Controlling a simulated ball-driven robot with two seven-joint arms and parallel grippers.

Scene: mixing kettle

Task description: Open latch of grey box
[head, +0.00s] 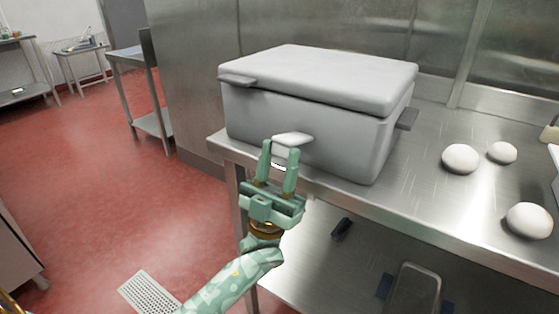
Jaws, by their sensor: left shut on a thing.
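The grey box (345,132) stands on the steel table near its front left corner, with its lid (330,75) down on it. A pale latch (293,138) sticks out low on the front face. My left gripper (278,156) is in front of that face, pointing up. Its two fingers are a little apart and shut on the latch, which shows between and behind the fingertips. The exact contact is partly hidden by the fingers. A tab (237,79) juts from the lid's left end and another (407,118) from the box's right side. My right gripper is not in view.
Several white round dough-like balls (460,158) lie on the steel table (405,190) to the right of the box. A lower shelf (310,265) beneath holds a tray-like container (414,287). A steel wall stands close behind the box. Red floor is open at left.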

